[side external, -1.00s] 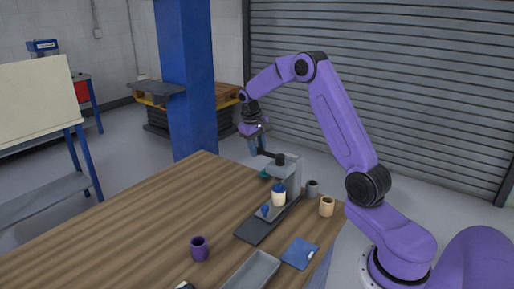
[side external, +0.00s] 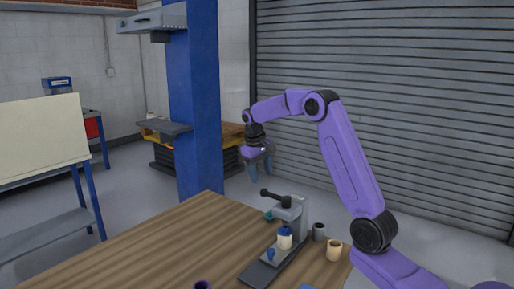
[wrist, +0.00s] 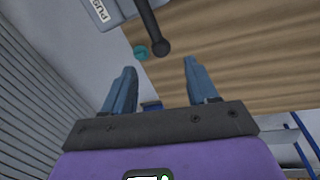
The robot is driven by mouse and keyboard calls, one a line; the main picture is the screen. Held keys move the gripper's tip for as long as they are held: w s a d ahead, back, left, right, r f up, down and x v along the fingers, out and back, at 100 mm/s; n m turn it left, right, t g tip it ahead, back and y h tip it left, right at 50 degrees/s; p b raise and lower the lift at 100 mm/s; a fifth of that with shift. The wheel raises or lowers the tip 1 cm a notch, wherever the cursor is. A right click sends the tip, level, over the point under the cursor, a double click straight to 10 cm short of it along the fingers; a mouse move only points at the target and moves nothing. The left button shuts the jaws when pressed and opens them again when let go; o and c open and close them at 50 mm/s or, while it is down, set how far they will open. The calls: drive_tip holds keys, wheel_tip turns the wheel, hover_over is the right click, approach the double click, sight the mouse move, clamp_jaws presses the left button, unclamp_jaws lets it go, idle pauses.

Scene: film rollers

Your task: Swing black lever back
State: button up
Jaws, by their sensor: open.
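The black lever (side external: 275,197) sticks out to the left from the top of a grey press (side external: 298,215) at the table's far edge. Its round knob also shows in the wrist view (wrist: 160,47), just ahead of the gap between my fingers. My gripper (side external: 260,180) is open and empty, fingers pointing down, a little above and left of the lever's knob in the side view. I see no contact with the lever. A white and blue cylinder (side external: 285,238) stands on the press base.
A grey cup (side external: 319,232) and a tan cup (side external: 334,250) stand right of the press. A small teal object (wrist: 140,52) lies beside the knob in the wrist view. A purple cup (side external: 203,285) is at the bottom edge. The table's left part (side external: 160,245) is clear.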

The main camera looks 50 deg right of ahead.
wheel_tip(320, 180, up, 10)
drive_tip(key=a, duration=0.2)
drive_tip(key=shift+w, duration=0.2)
idle(0.3)
drive_tip(key=s+a+f+n, duration=0.1)
drive_tip(key=s+a+n, duration=0.25)
drive_tip(key=a, duration=0.35)
drive_tip(key=s+a+f+n+t+y, duration=0.15)
drive_tip(key=s+a, duration=0.25)
drive_tip(key=a, duration=0.4)
drive_tip(key=s+a+f+n+g, duration=0.1)
drive_tip(key=s+a+f+n, duration=0.2)
drive_tip(key=a, duration=0.4)
drive_tip(key=s+a+f+n, duration=0.1)
drive_tip(key=s+f+n, duration=0.2)
drive_tip(key=s, duration=1)
drive_tip(key=s+a+f+n+y, duration=0.1)
drive_tip(key=s+f+n, duration=0.3)
drive_tip(key=s, duration=0.9)
drive_tip(key=shift+a, duration=0.4)
